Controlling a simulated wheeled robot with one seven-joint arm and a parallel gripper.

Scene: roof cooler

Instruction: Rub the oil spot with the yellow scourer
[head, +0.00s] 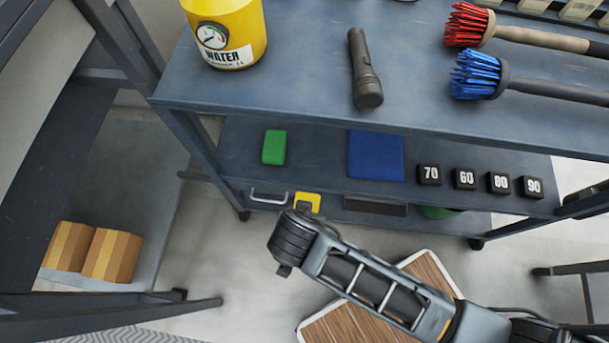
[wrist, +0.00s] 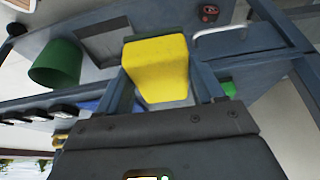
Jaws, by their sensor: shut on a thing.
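The yellow scourer (wrist: 157,68) is held between the two fingers of my gripper (wrist: 162,85) in the wrist view. In the head view the scourer (head: 308,201) shows as a small yellow piece at the end of my arm, in front of the cart's lower shelves. My gripper is shut on it, and my wrist hides most of the gripper in the head view. I cannot make out an oil spot in either view.
The cart's middle shelf (head: 320,155) holds a green pad (head: 274,147), a blue pad (head: 376,155) and several black number blocks (head: 466,179). Above are a yellow water container (head: 228,30), a torch (head: 364,70) and two brushes (head: 475,75). A green bucket (wrist: 56,63) stands low.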

